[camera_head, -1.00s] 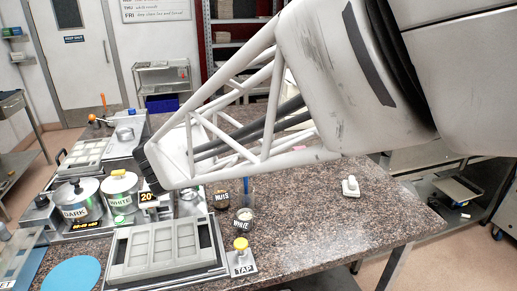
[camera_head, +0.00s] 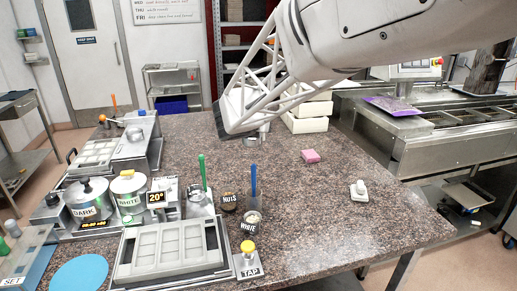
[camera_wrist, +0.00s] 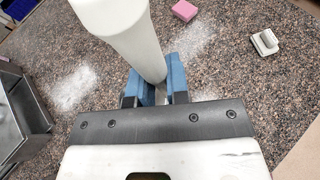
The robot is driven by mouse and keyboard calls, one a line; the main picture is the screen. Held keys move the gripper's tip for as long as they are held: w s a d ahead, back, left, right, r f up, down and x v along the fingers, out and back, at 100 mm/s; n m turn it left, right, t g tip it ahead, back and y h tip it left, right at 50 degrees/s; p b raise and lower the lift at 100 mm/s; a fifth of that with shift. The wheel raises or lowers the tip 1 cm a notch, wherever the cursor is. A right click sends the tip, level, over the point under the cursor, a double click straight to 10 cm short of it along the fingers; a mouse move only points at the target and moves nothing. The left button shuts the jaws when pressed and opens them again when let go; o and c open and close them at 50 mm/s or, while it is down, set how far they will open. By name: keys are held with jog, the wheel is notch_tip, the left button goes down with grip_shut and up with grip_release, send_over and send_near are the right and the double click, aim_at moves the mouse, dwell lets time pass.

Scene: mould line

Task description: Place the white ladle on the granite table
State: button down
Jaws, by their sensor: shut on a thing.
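The white ladle (camera_wrist: 118,28) shows in the wrist view as a thick, smooth white handle rising toward the camera. My gripper (camera_wrist: 160,88) is shut on it, with a blue finger on each side and a bit of grey metal between them. The ladle's bowl is hidden in the wrist view. The granite table (camera_head: 320,225) is brown and speckled and lies below. In the head view my gripper (camera_head: 251,138) is largely hidden behind my white lattice arm link, over the table's back part. The gap between ladle and table cannot be told.
A pink block (camera_head: 310,156) and a small white object (camera_head: 358,190) sit on the table. White boxes (camera_head: 308,112) stand behind. Melting pots (camera_head: 88,200), a mould (camera_head: 170,250), and cups with green (camera_head: 203,172) and blue (camera_head: 253,179) handles fill the left front.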

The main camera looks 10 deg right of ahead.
jog(key=w+d+f+m+g+h, duration=0.15)
jog(key=d+m+g, duration=0.25)
jog(key=d, duration=1.9)
jog(key=w+d+f+m+g+h, duration=0.1)
jog(key=w+d+m+g+h, duration=0.2)
jog(key=d, duration=2)
notch_tip(320, 180, down, 11)
jog(key=s+d, duration=0.1)
jog(key=shift+s+r+m+g, duration=0.2)
jog(key=shift+s+m+g, duration=0.1)
jog(key=shift+m, duration=0.1)
jog(key=shift+f, duration=0.1)
notch_tip(320, 180, down, 6)
jog(key=shift+f, duration=1.9)
jog(key=shift+f, duration=0.15)
